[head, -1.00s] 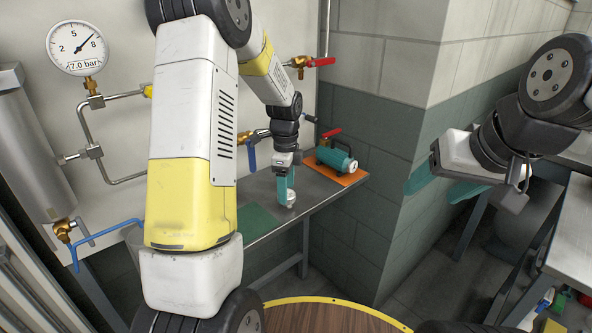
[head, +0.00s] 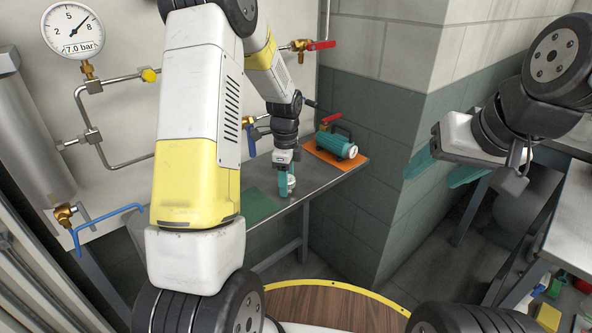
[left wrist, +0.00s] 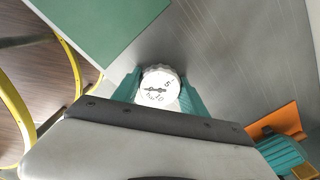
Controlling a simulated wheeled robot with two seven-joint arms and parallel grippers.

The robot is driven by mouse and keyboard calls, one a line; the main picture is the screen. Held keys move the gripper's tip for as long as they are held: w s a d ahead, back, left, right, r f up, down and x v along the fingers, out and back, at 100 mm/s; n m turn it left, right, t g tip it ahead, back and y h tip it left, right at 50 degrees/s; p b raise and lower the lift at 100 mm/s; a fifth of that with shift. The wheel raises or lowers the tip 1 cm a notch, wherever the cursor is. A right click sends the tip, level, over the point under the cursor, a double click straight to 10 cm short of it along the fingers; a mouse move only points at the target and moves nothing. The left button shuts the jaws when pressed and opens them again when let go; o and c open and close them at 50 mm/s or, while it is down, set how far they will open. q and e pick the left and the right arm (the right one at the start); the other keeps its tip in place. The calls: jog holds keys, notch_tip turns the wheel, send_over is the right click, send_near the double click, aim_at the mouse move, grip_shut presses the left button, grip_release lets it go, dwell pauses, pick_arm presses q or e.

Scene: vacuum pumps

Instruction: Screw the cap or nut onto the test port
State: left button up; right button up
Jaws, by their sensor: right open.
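A small round gauge (left wrist: 160,86) with a white dial and ridged rim stands on the grey metal bench, face up. In the head view it is a small pale shape (head: 291,182) at the fingertips. My left gripper (head: 285,185) reaches down over it with teal fingers. In the left wrist view, the left gripper (left wrist: 159,92) has one finger on either side of the dial; whether they touch it I cannot tell. My right gripper (head: 442,168) is open and empty, in the air at the right. I cannot make out a separate cap, nut or test port.
A teal pump (head: 337,147) stands on an orange mat (head: 345,163) at the bench's right end, beside the wall corner. A green mat (head: 258,205) lies left of the gauge. Valves, pipes and a large dial gauge (head: 73,30) are on the wall panel.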

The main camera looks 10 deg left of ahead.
pick_arm(q)
jog(key=c, duration=0.3)
jog(key=shift+r, duration=3)
